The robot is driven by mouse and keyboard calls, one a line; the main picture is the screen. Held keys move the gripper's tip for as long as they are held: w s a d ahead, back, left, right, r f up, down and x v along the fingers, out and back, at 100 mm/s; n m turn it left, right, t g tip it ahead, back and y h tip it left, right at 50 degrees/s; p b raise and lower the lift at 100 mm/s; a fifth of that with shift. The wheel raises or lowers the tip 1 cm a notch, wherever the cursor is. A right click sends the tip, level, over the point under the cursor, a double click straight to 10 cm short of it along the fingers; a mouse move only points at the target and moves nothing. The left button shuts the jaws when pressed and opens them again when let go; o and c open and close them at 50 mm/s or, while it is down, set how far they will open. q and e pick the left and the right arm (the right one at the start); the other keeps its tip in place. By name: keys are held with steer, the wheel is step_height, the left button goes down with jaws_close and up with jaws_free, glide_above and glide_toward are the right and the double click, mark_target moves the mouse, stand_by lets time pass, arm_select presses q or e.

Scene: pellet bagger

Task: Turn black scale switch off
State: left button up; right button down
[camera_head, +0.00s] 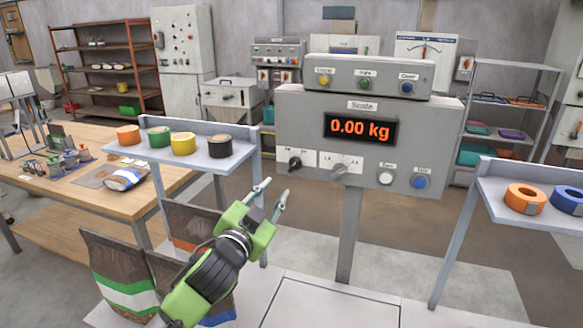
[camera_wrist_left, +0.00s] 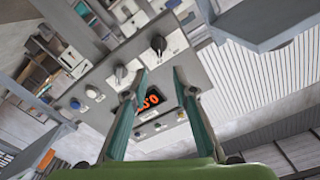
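The grey scale panel (camera_head: 448,130) stands on a post with a lit display (camera_head: 360,128) reading 0.00 kg. The black scale switch (camera_head: 295,160) is a rotary knob on a white plate at its lower left. A grey knob (camera_head: 341,168) sits just right of it. My left gripper (camera_head: 272,193) is open and empty, below and left of the black switch, apart from it. In the left wrist view the panel appears flipped, with the black switch (camera_wrist_left: 158,43) just beyond the open fingertips (camera_wrist_left: 160,78) and the grey knob (camera_wrist_left: 120,73) to its left. My right gripper is not in view.
A white button (camera_head: 387,177) and a blue button (camera_head: 421,181) sit at the panel's lower right. A control box (camera_head: 385,72) is on top. A shelf (camera_head: 228,160) with tape rolls stands left, another (camera_head: 490,192) right. Bags (camera_head: 122,270) stand below my left arm.

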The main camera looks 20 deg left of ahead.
mark_target(293, 167)
arm_select(q)
steer(key=w+p, duration=0.1)
steer(key=w, duration=0.5)
steer(key=w+p, duration=0.2)
steer(key=w, duration=0.5)
steer(key=shift+w+d+f, duration=0.15)
steer(key=shift+w+d, duration=0.05)
jaws_close()
